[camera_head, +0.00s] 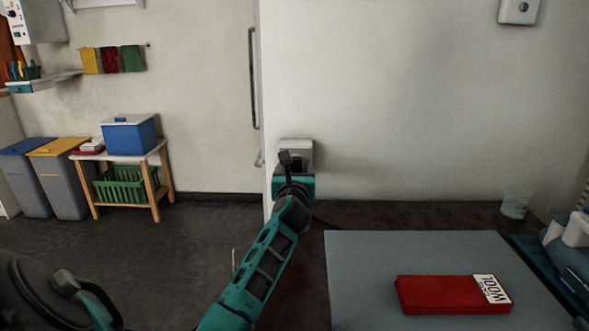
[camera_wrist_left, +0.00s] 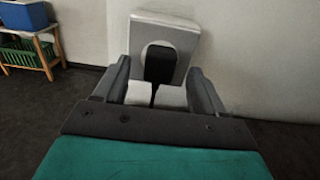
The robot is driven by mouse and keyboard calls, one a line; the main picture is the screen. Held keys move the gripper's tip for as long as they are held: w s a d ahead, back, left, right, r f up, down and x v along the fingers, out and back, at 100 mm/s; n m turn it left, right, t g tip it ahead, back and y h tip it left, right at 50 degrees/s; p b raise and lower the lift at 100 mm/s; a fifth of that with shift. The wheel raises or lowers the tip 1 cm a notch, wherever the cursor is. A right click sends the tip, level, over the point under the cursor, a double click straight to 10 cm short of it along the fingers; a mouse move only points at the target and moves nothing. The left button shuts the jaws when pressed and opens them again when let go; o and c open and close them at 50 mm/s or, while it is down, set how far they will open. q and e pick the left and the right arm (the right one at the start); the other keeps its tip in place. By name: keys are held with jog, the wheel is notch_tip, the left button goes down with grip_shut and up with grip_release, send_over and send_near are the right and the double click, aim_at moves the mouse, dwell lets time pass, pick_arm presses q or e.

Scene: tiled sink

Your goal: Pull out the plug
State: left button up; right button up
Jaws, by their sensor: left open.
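The black plug (camera_wrist_left: 159,65) sits in a pale wall socket (camera_wrist_left: 146,35), with its dark cord hanging down, in the left wrist view. In the head view the socket (camera_head: 297,148) is on the wall near its left edge, and my arm hides most of the plug. My left gripper (camera_wrist_left: 158,80) is open, with one finger on each side of the plug and cord. In the head view my left gripper (camera_head: 291,163) is in front of the socket. My right gripper is not in view.
A grey board (camera_head: 360,265) with a red packet (camera_head: 440,293) on it lies on the dark worktop at right. A clear glass (camera_head: 515,203) stands at the back. A low table with a blue box (camera_head: 128,135) and bins are at far left.

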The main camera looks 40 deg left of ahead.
pick_arm(q)
jog(key=shift+x, duration=0.9)
jog(key=shift+p, duration=0.6)
dwell(0.5)
jog(key=shift+c, duration=0.5)
grip_shut()
jog(key=shift+s+d, duration=0.1)
jog(key=shift+s, duration=0.05)
jog(key=shift+p+v, duration=0.7)
jog(key=shift+v, duration=0.15)
jog(key=shift+p+v, duration=1.05)
jog(key=shift+v, duration=0.95)
